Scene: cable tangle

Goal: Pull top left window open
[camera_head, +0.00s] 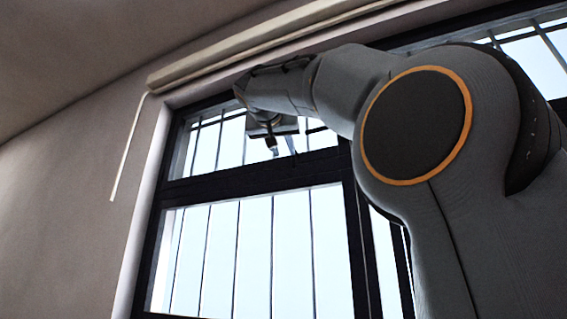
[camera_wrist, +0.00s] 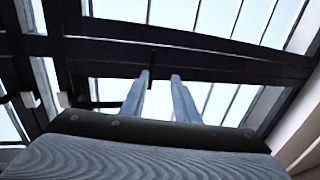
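The top left window (camera_head: 232,144) is a dark-framed pane with bars behind it, high in the window wall; it looks shut. My gripper (camera_head: 283,145) is in front of its right part, close to its lower frame. In the wrist view, the two pale fingers of my gripper (camera_wrist: 160,78) stand apart with a gap between them. A small dark upright piece, perhaps the window's handle (camera_wrist: 152,61), shows against the dark frame just beyond the fingertips, towards the left finger. Whether the fingers touch it, I cannot tell.
A larger lower pane (camera_head: 255,250) with bars lies below. A pale blind casing (camera_head: 235,50) runs above the window, with a thin white rod (camera_head: 128,150) hanging at its left. More panes (camera_head: 535,60) lie right, partly behind my arm. The left wall is bare.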

